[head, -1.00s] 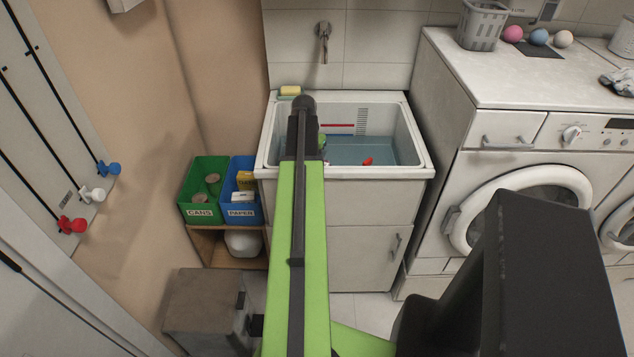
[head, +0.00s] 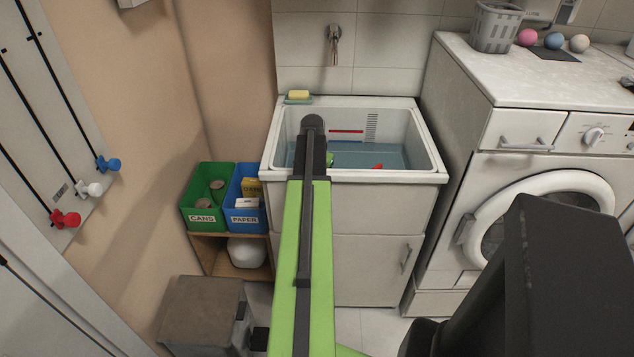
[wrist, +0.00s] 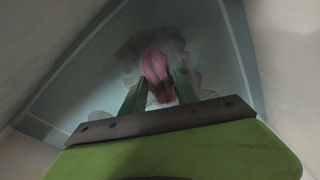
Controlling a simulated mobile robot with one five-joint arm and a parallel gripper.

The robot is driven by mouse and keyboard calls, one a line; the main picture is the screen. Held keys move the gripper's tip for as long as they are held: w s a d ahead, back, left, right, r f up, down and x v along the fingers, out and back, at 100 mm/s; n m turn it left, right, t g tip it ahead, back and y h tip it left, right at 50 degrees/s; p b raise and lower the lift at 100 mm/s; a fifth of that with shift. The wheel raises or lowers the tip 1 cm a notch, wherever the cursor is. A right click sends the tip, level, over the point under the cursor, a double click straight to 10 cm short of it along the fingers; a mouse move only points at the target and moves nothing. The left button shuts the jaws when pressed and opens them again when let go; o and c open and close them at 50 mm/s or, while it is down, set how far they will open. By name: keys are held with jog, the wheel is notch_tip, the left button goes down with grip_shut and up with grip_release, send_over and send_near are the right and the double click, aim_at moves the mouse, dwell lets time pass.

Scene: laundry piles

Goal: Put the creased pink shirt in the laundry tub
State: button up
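The laundry tub (head: 432,172) is a white basin on a cabinet, with bluish water inside.
A small red object (head: 378,166) is in the tub. A yellow sponge (head: 299,95) lies on the back left rim. Green (head: 207,205) and blue (head: 243,205) bins stand at left. A white washing machine (head: 500,135) stands close at right.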

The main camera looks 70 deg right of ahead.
jog(key=shift+o, duration=1.1)
jog(key=shift+r, duration=0.1)
notch_tip(320, 180, up, 12)
jog(key=a+p, duration=0.1)
jog(key=p, duration=1.1)
jog(key=shift+a, duration=0.4)
